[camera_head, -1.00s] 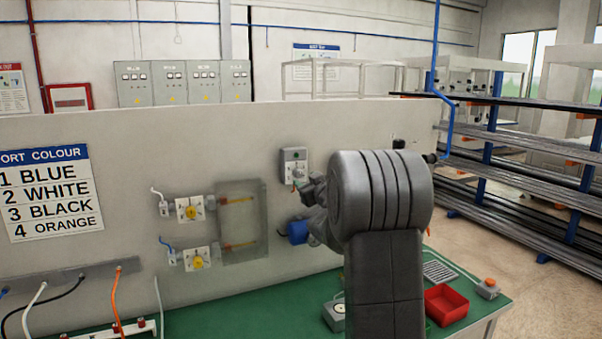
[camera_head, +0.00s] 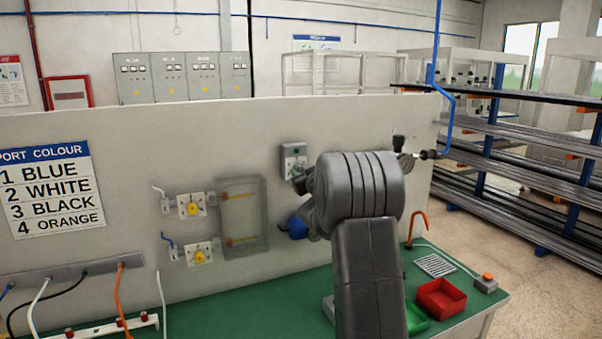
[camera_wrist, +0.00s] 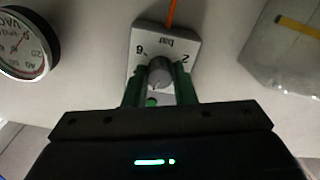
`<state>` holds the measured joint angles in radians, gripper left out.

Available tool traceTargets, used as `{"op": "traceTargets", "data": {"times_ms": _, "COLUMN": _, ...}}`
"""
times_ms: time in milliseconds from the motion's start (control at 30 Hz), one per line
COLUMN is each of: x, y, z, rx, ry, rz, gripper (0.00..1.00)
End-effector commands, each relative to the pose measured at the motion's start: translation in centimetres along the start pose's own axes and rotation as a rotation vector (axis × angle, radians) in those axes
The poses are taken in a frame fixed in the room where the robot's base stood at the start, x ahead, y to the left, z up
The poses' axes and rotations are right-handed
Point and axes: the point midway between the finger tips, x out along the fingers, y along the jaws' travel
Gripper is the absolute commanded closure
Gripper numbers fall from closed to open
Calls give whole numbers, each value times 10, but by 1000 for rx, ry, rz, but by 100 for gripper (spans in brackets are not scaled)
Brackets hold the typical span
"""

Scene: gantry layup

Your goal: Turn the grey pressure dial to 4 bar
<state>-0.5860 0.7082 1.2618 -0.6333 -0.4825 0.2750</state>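The grey pressure dial (camera_head: 293,161) is on the upright panel, partly hidden by my gripper in the head view. In the wrist view its pale plate (camera_wrist: 181,42) appears upside down, with "bar", a 6 on the left and a 2 on the right. Its round grey knob (camera_wrist: 160,72) lies between the two green fingers of my gripper (camera_wrist: 159,80). The fingers stand close on both sides of the knob; whether they touch it is unclear. The knob's pointer cannot be read. A green spot (camera_wrist: 152,102) shows below the knob.
A round vacuum gauge (camera_wrist: 25,45) is beside the dial in the wrist view. A clear cover (camera_head: 243,215) and yellow valves (camera_head: 194,208) are left of my arm in the head view. A red tray (camera_head: 441,299) and green tray (camera_head: 415,318) lie on the green bench (camera_head: 250,310).

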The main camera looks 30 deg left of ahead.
Motion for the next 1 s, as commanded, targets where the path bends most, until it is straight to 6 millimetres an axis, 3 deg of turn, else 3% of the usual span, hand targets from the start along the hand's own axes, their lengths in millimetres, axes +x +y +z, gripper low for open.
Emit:
{"op": "traceTargets", "data": {"times_ms": 500, "x": 0, "y": -1, "z": 2, "rx": -215, "ry": 0, "rz": 0, "gripper": 99}}
{"op": "traceTargets", "data": {"times_ms": 767, "x": 0, "y": 0, "z": 0, "rx": -222, "ry": -1, "rz": -1, "gripper": 99}}
{"op": "traceTargets", "data": {"times_ms": 800, "x": 0, "y": 0, "z": 0, "rx": -221, "ry": -1, "rz": -1, "gripper": 74}}
{"op": "traceTargets", "data": {"times_ms": 900, "x": 0, "y": 0, "z": 0, "rx": -221, "ry": -1, "rz": 0, "gripper": 54}}
{"op": "traceTargets", "data": {"times_ms": 1000, "x": 0, "y": 0, "z": 0, "rx": -221, "ry": -1, "rz": 0, "gripper": 54}}
